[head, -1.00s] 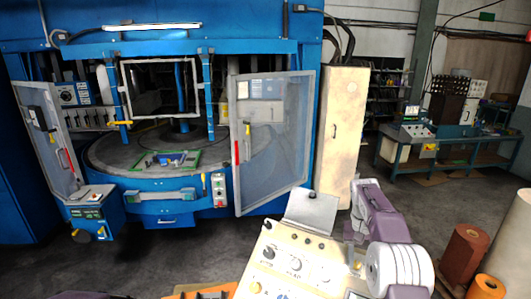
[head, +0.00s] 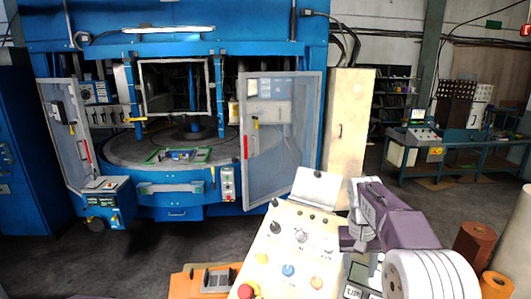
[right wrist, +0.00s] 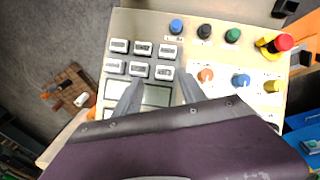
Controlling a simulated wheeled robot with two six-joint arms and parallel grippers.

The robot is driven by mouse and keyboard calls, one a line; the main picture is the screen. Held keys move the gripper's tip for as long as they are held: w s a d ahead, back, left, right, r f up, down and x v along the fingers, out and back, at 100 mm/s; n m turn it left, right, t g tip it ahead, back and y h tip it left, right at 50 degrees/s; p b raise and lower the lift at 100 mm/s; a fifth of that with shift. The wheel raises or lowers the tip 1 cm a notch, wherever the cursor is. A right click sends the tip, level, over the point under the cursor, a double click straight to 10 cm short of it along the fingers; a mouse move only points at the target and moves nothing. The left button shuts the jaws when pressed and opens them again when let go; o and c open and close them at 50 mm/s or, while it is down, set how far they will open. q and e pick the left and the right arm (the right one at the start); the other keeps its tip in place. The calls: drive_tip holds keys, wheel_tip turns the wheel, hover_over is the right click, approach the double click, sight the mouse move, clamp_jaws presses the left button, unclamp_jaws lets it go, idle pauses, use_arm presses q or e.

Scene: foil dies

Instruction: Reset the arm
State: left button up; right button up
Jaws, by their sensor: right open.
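A cream control panel (head: 283,248) with knobs and coloured buttons stands at the lower middle of the head view. My right arm, purple and white, reaches in from the right, and its gripper (head: 350,245) is at the panel's right side. In the right wrist view my right gripper (right wrist: 160,92) is open and empty. My left gripper is not in view.
A blue machine (head: 200,47) with open doors and a round table (head: 120,153) stands behind. A beige cabinet (head: 347,130) is right of it. An orange fixture (head: 180,285) is left of the panel; brown rolls (head: 473,243) stand at lower right. A red button (right wrist: 284,42) is on the panel. Grey floor is clear at left.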

drive_tip(key=s+a+f+n+y+b, duration=0.1)
drive_tip(key=s+a+f+b, duration=0.2)
drive_tip(key=s+f, duration=0.7)
drive_tip(key=s+a+f+n+b, duration=0.1)
drive_tip(key=s+a+f+b, duration=0.3)
drive_tip(key=s+f, duration=0.6)
drive_tip(key=shift+a+f+t+y, duration=0.15)
drive_tip(key=shift+f+t+y, duration=0.25)
drive_tip(key=shift+f, duration=0.5)
drive_tip(key=shift+s, duration=0.2)
idle(0.6)
